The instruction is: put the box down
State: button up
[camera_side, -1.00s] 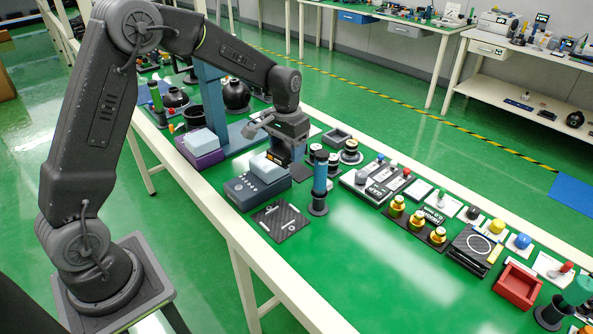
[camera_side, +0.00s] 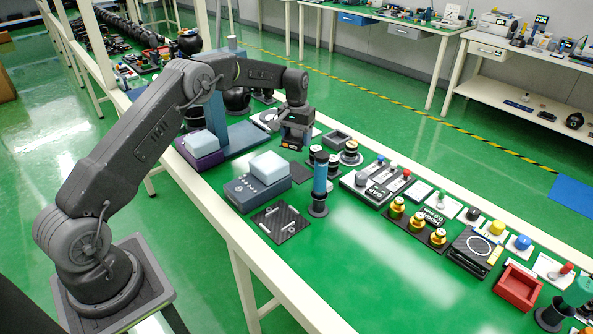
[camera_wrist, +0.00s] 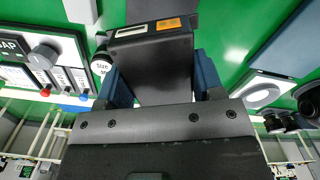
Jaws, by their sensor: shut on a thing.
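The box (camera_wrist: 150,62) is dark grey with an orange label and a white label on its edge. My gripper (camera_wrist: 162,82) is shut on it in the wrist view, a blue finger pressed on each side. In the side view my gripper (camera_side: 293,136) points down over the far part of the green bench, and the box (camera_side: 288,147) shows as a small dark block with an orange mark under it. I cannot tell whether the box touches the bench. A flat dark plate (camera_side: 295,170) lies just nearer than the box.
A grey-blue device with a pale block on top (camera_side: 268,166) stands nearer the front edge. A blue cylinder (camera_side: 320,172) stands upright to the right. A dark open tray (camera_side: 337,136) and metal-capped spools (camera_side: 350,155) lie right of the gripper. Bare green bench lies at front right.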

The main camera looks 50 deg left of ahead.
aim_at(297, 171)
notch_tip(297, 171, down, 10)
jog(key=shift+r, duration=0.1)
dwell(0.4)
jog(key=shift+f, duration=0.2)
